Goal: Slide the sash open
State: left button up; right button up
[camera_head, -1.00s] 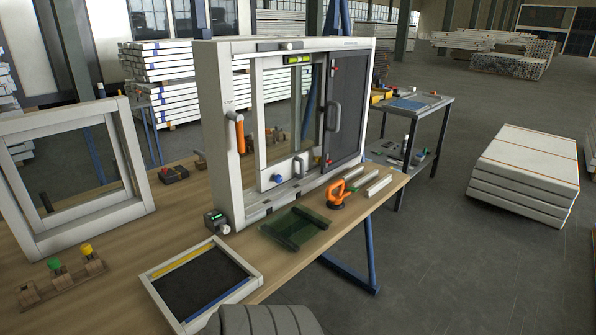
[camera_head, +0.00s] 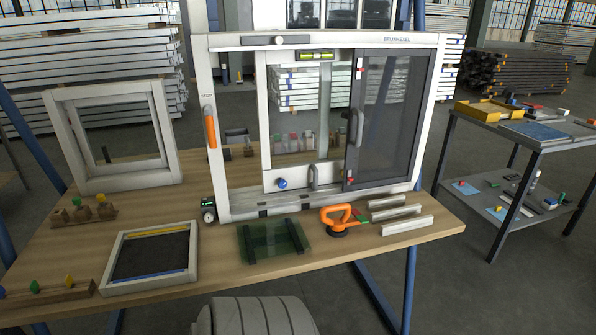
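A large white window frame (camera_head: 209,70) stands upright on the wooden workbench (camera_head: 330,258). In its opening is a white-edged sash (camera_head: 262,110) with clear glass, a small grey pull handle (camera_head: 313,178) and a blue knob (camera_head: 282,184) on its bottom rail. A dark mesh panel (camera_head: 395,115) with a grey handle (camera_head: 356,127) fills the right part and overlaps the sash's right side. An open gap shows between the sash and the left jamb. An orange handle (camera_head: 210,128) is on that jamb, under the word STOP. Neither gripper is in view.
On the bench are an orange suction lifter (camera_head: 340,220), metal bars (camera_head: 407,224), a green glass pane (camera_head: 262,243), a black-centred tray (camera_head: 116,280), a small gauge (camera_head: 208,211) and a smaller white frame (camera_head: 75,150). A grey cart (camera_head: 487,128) stands at right.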

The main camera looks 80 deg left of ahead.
aim_at(314, 177)
jog(key=u, duration=0.7)
jog(key=i, duration=0.9)
jog(key=u, duration=1)
